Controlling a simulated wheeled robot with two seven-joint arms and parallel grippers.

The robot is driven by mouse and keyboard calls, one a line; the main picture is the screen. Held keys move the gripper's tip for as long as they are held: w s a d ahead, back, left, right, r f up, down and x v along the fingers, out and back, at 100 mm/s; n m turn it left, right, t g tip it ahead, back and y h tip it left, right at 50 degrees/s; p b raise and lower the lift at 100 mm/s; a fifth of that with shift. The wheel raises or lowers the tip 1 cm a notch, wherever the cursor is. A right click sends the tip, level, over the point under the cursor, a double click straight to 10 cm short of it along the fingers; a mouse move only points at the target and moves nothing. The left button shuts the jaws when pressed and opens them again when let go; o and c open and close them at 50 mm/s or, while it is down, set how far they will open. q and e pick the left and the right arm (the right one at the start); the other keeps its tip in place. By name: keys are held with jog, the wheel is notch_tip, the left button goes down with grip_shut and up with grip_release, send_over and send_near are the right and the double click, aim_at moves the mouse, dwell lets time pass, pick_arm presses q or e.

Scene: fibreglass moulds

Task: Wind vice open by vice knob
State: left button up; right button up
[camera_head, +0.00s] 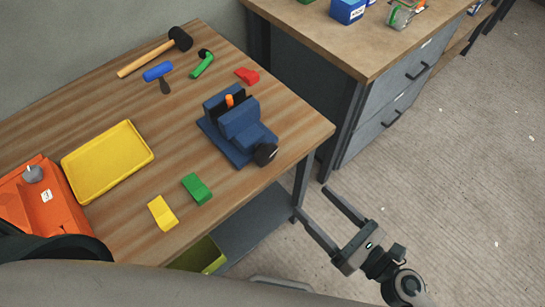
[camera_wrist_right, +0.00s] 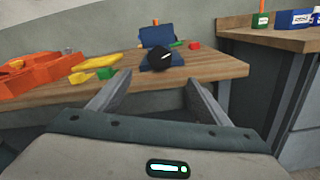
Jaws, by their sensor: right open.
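The blue vice (camera_head: 240,122) stands near the right end of the wooden table, with an orange piece (camera_head: 229,100) upright between its jaws. Its black vice knob (camera_head: 265,154) faces the table's front right edge. In the right wrist view the vice (camera_wrist_right: 156,37) and its knob (camera_wrist_right: 160,58) are ahead, beyond the fingertips. My right gripper (camera_head: 316,213) is open and empty, off the table's right corner and apart from the knob; it also shows in the right wrist view (camera_wrist_right: 156,82). My left gripper is not in view.
On the wooden table (camera_head: 130,190) lie a yellow tray (camera_head: 108,160), an orange mould or machine (camera_head: 42,200), yellow (camera_head: 162,213), green (camera_head: 196,188) and red (camera_head: 247,75) blocks, and a mallet (camera_head: 155,53). A drawer cabinet (camera_head: 385,95) stands behind. Floor to the right is clear.

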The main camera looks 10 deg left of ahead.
aim_at(269, 157)
jog(key=p+x, duration=0.5)
jog(key=x, duration=1)
jog(key=shift+d+r+p, duration=0.1)
jog(key=shift+p, duration=0.25)
jog(key=shift+w+a, duration=0.4)
jog(key=shift+a, duration=0.15)
jog(key=c, duration=1.1)
